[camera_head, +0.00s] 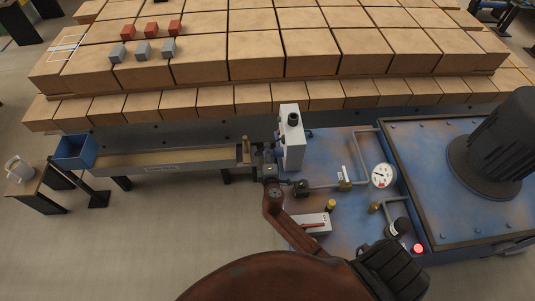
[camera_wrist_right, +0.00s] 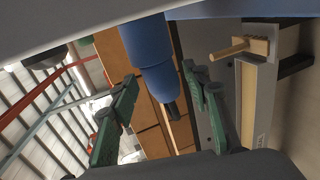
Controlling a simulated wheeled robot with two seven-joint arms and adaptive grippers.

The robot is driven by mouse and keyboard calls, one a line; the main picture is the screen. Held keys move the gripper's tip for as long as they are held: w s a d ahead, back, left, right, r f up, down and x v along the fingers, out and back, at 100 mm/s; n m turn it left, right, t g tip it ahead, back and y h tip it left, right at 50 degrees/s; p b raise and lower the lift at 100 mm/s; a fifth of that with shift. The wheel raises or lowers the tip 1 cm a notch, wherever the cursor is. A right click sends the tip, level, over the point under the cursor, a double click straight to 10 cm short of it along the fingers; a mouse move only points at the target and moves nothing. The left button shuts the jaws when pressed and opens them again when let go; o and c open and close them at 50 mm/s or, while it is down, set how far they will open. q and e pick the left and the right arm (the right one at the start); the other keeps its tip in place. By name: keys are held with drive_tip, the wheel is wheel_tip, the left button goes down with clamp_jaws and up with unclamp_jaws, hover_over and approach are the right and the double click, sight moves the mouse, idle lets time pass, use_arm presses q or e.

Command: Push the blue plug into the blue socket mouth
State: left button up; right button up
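In the right wrist view a thick blue cylinder (camera_wrist_right: 148,48) comes down from the top edge. It narrows to a blue end with a short black tip; I cannot tell where plug and socket divide. The green fingers of my right gripper (camera_wrist_right: 160,98) stand apart on either side of it, with visible gaps, so the gripper looks open. In the head view my right gripper (camera_head: 268,163) is beside the lower left of the white box (camera_head: 292,140) on the blue machine. My left gripper is not visible.
The blue machine (camera_head: 350,215) carries a gauge (camera_head: 383,176), pipes and a red lamp (camera_head: 418,248). A trough (camera_head: 165,160) with a wooden handle (camera_wrist_right: 230,50) and a blue bin (camera_head: 75,151) lie left. Open floor lies at front left.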

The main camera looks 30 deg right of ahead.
drive_tip(key=v, duration=1.2)
idle(0.5)
